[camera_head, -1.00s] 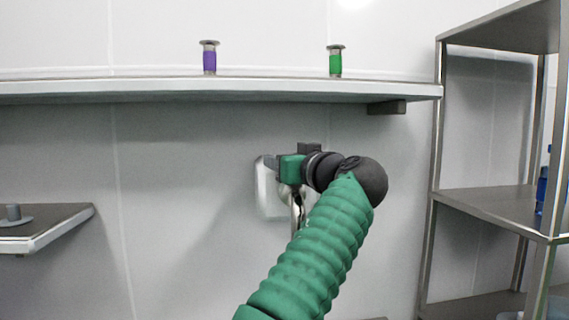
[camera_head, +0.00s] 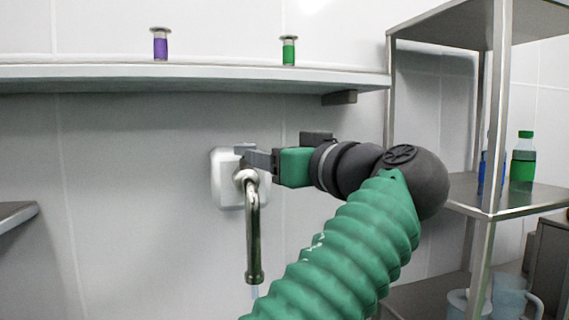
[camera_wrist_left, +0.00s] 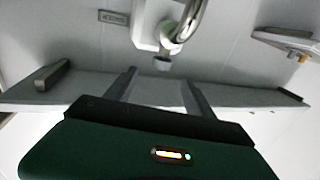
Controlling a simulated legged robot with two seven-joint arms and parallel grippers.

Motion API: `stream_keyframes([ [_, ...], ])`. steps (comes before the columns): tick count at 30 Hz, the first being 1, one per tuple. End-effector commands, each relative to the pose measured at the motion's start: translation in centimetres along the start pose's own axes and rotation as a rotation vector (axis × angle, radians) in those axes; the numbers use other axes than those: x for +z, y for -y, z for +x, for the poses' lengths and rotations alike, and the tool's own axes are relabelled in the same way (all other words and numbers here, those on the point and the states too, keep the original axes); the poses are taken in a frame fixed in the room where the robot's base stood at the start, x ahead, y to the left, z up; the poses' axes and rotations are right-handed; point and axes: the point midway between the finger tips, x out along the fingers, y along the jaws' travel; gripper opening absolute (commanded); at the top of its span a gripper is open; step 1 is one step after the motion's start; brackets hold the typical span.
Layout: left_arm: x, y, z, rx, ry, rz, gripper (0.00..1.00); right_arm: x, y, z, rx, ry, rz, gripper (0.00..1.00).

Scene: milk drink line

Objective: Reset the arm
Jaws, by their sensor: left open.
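My left gripper (camera_head: 256,157) is in front of the wall beside the tap, pointing left in the head view. In the left wrist view its two fingers (camera_wrist_left: 160,80) stand apart with nothing between them. The metal tap (camera_head: 253,225) hangs from a white wall mount (camera_head: 222,180); the fingers overlap the top of the mount in the head view. I cannot tell whether they touch it. The tap also shows at the top of the wrist view (camera_wrist_left: 190,20). A thin pale blue streak shows below the spout. My right gripper is not in view.
A wall shelf (camera_head: 200,78) above my arm holds a purple container (camera_head: 160,45) and a green one (camera_head: 289,50). A metal rack (camera_head: 490,200) at right holds a green bottle (camera_head: 523,160), with jugs (camera_head: 510,298) lower down. A small shelf edge (camera_head: 15,215) is at left.

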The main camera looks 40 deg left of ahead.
Motion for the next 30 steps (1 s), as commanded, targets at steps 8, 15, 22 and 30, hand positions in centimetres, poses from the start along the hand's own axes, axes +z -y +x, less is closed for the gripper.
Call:
stream_keyframes([
  [8,0.0,0.0,-2.4,-0.001,-0.001,0.000,0.62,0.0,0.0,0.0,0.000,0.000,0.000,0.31],
  [15,0.0,0.0,-2.4,-0.001,-0.001,0.001,0.62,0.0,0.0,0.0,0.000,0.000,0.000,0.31],
  [22,-1.2,0.0,-2.4,-0.001,-0.001,0.000,0.62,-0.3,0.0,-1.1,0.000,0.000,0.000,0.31],
  [30,-6.8,0.0,-2.4,-0.001,-0.001,0.001,0.62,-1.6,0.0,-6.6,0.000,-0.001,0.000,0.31],
])
